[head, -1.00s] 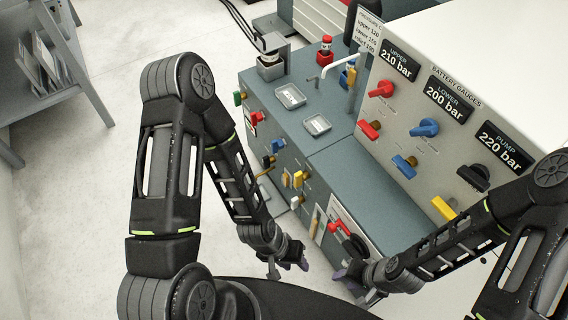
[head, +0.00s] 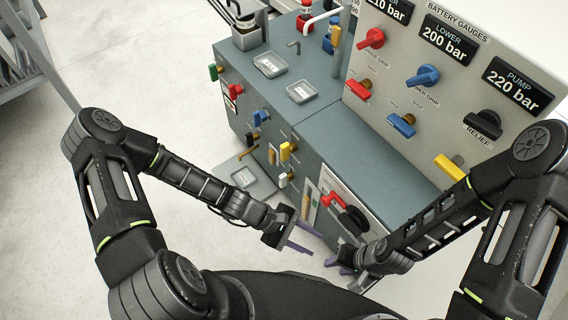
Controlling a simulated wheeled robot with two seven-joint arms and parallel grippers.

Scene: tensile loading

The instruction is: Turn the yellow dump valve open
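A large yellow handle (head: 449,168) is on the white upright panel at the right, below the black relief knob (head: 483,125). A smaller yellow handle (head: 285,151) is on the grey cabinet's front; no readable label tells which one is the dump valve. My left gripper (head: 308,238) is open and empty, in front of the cabinet's lower front and apart from both handles. My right gripper (head: 335,262) is low in front of the cabinet, below and left of the large yellow handle. Its purple fingers look apart, with nothing visible between them.
The white panel carries red knobs (head: 371,39), blue knobs (head: 423,75) and gauge displays (head: 447,40). The grey cabinet (head: 333,125) bears small trays (head: 301,92). A red-handled switch (head: 333,200) is near my grippers. My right forearm is close beneath the large yellow handle. Open floor lies left.

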